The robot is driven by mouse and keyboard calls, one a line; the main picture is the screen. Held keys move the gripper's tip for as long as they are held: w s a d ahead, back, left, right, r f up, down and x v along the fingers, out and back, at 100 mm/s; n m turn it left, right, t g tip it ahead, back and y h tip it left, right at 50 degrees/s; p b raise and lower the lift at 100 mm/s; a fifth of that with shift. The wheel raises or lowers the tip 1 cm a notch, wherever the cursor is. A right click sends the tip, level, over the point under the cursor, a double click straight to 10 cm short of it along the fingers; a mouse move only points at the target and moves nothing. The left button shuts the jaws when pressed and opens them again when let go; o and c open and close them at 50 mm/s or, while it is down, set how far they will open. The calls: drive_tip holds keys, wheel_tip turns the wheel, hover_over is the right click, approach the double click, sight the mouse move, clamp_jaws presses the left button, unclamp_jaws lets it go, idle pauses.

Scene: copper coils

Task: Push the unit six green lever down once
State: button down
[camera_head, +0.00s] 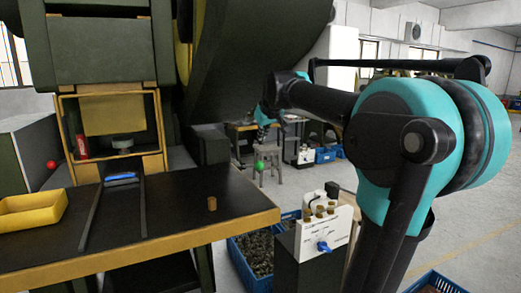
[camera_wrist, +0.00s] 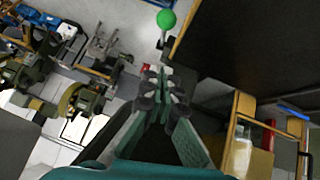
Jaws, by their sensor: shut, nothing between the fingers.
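The green lever shows as a round green knob (camera_head: 260,165) near the middle of the head view, beyond the right end of the black bench. In the wrist view the green knob (camera_wrist: 166,19) is at the top centre, on a short thin stalk beside the dark panel edge. My gripper (camera_wrist: 161,75) points toward it with its fingers together and empty, and a gap shows between fingertips and knob. In the head view my gripper (camera_head: 266,116) is small at the end of the arm, above the knob in the picture. I cannot tell the unit number.
A red knob (camera_head: 51,164) is at the left. A white control box (camera_head: 322,235) stands at the right, near blue crates. Open floor lies at the far right.

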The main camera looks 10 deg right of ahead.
hover_over(260, 166)
drive_tip(key=a, duration=0.1)
wheel_tip(260, 166, down, 7)
drive_tip(key=f, duration=0.3)
drive_tip(key=shift+d, duration=0.3)
drive_tip(key=shift+d+f, duration=0.1)
drive_tip(key=shift+f, duration=0.35)
